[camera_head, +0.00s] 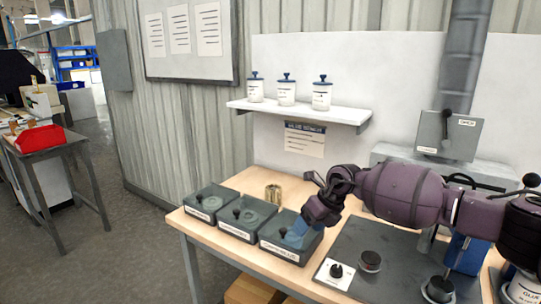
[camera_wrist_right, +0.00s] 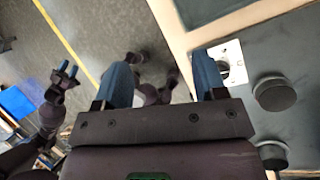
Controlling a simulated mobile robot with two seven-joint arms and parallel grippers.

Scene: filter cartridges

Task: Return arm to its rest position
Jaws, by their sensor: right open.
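My right arm comes in from the right in the head view, and its gripper (camera_head: 298,232) points down by the rightmost grey box. In the right wrist view the two blue fingers of this gripper (camera_wrist_right: 165,78) are wide apart, with nothing between them. I cannot tell in the head view whether the fingers touch the box. Another purple gripper with blue fingertips, which looks like my left one (camera_wrist_right: 67,73), shows at the left of the wrist view. Its opening is too small to judge.
Three labelled grey boxes (camera_head: 238,238) stand in a row on the wooden table (camera_head: 185,218). A brass-coloured cylinder (camera_head: 273,193) stands behind them. A dark mat (camera_head: 375,243) with round black knobs lies right of the gripper. A shelf (camera_head: 300,112) holds three white jars.

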